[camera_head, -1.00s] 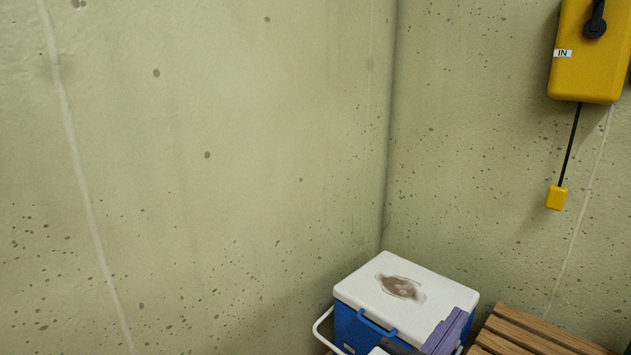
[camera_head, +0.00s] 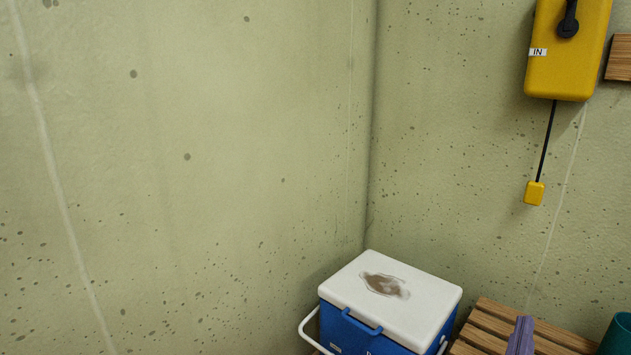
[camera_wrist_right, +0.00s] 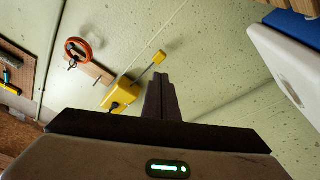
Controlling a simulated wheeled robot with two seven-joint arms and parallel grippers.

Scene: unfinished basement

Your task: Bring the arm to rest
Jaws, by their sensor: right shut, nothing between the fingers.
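My right gripper (camera_head: 521,337) shows at the bottom edge of the head view as a narrow purple-grey shape, in front of the slatted wooden surface and to the right of the cooler. In the right wrist view my right gripper (camera_wrist_right: 160,82) points out with its fingers together and nothing between them. My left gripper is in neither view.
A blue cooler (camera_head: 343,325) with a stained white lid stands in the corner by a slatted wooden surface (camera_head: 490,318). A yellow wall box (camera_head: 566,70) marked IN hangs above, with a yellow pendant (camera_head: 534,193). A teal container (camera_head: 618,335) is at lower right.

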